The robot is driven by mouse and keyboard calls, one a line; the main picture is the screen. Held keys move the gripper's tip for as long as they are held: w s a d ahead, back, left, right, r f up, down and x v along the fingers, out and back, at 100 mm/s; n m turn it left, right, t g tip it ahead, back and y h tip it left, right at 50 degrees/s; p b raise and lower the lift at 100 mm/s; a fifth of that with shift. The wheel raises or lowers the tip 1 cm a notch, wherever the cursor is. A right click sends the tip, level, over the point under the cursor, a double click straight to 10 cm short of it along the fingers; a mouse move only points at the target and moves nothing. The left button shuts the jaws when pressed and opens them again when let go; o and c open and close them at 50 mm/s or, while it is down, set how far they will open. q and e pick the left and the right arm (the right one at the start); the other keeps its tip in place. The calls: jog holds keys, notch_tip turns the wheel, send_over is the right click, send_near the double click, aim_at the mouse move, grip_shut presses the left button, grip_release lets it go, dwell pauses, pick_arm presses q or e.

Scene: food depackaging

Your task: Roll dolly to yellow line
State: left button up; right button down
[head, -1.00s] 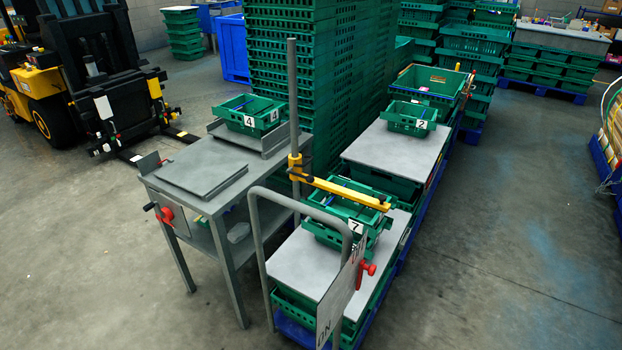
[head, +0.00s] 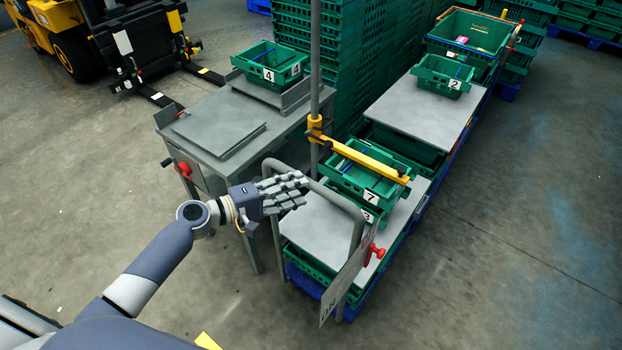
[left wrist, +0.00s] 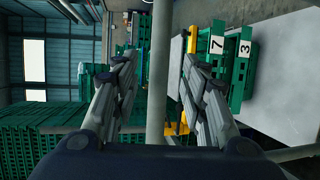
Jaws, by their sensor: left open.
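The dolly has a blue base (head: 303,284), stacked green crates and a grey top board (head: 312,222). Its grey tube handle (head: 357,238) arches up at the near end. My left gripper (head: 303,190) is open, its fingers extended at the handle's left upper part. In the left wrist view, a grey tube (left wrist: 157,85) runs between the two rows of fingers; I cannot tell whether they touch it. A small yellow patch (head: 207,341) shows at the bottom edge; I cannot tell whether it is the yellow line. My right gripper is not in view.
A grey table (head: 196,100) with crate 4 (head: 262,72) stands left of the dolly. Crates 7 and 3 (head: 360,190) sit on the dolly under a yellow bar (head: 362,158). A forklift (head: 115,40) is at the back left. The floor at right (head: 520,220) is clear.

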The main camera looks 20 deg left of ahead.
aim_at(311, 185)
pick_arm(q)
jog(key=shift+p+x, duration=0.55)
jog(key=shift+x, duration=2)
jog(key=shift+f, duration=0.15)
grip_shut()
